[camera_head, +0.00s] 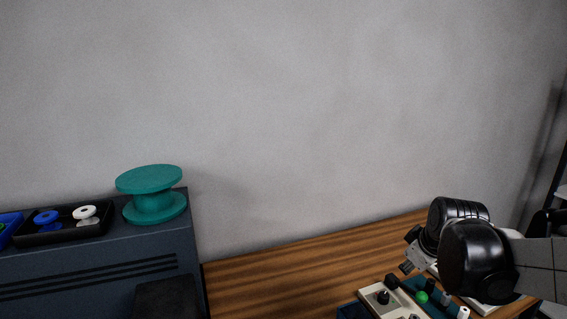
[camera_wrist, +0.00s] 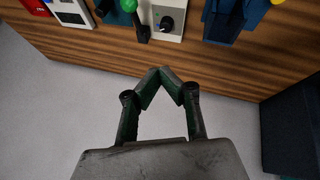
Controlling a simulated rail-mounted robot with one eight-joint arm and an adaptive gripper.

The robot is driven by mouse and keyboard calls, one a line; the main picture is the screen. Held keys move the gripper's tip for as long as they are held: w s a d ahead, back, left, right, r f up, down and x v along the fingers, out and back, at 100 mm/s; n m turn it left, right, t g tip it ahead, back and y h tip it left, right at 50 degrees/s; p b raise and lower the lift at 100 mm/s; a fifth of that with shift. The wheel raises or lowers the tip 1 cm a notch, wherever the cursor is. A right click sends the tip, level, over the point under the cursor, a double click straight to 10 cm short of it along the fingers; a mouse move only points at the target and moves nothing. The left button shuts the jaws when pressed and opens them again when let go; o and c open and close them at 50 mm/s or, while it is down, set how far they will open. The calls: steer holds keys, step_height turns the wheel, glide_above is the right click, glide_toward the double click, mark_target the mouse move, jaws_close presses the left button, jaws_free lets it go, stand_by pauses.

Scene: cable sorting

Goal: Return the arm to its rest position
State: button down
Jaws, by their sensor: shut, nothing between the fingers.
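My gripper (camera_wrist: 165,72) shows in the wrist view with its two dark green fingers meeting at the tips. It is shut and holds nothing. Its tips appear in front of the wooden table's edge, with pale floor behind the fingers. In the head view my arm comes in from the right over the wooden table (camera_head: 290,275). The fingers cannot be made out clearly there.
A teal spool (camera_head: 155,208) and a black tray (camera_head: 62,234) with small blue and white spools stand on a dark cabinet (camera_head: 100,262) at left. A beige panel with a knob (camera_head: 373,293) lies on the table near my arm. The table's left part is clear.

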steer(key=s+a+m+b, duration=0.1)
steer(key=s+a+m, duration=0.2)
steer(key=s, duration=0.6)
steer(key=s+a+m+b, duration=0.1)
steer(key=s+a+m, duration=0.2)
steer(key=s+a, duration=0.3)
steer(key=s, duration=0.3)
steer(key=shift+s+a+t+y, duration=0.25)
steer(key=shift+a+t+y, duration=0.05)
steer(key=shift+a+t, duration=0.1)
steer(key=shift+r, duration=0.15)
steer(key=w+d+r+n+g, duration=0.45)
steer(key=w+d+n, duration=0.25)
steer(key=w+n, duration=0.4)
steer(key=w+d+f+n+g+p, duration=0.1)
steer(key=w+d+f+n+g, duration=0.1)
steer(key=w+d+n, duration=0.8)
steer(key=shift+w+d+f+n+g+p, duration=0.4)
steer(key=shift+w+d+f, duration=0.35)
steer(key=shift+w+d, duration=0.4)
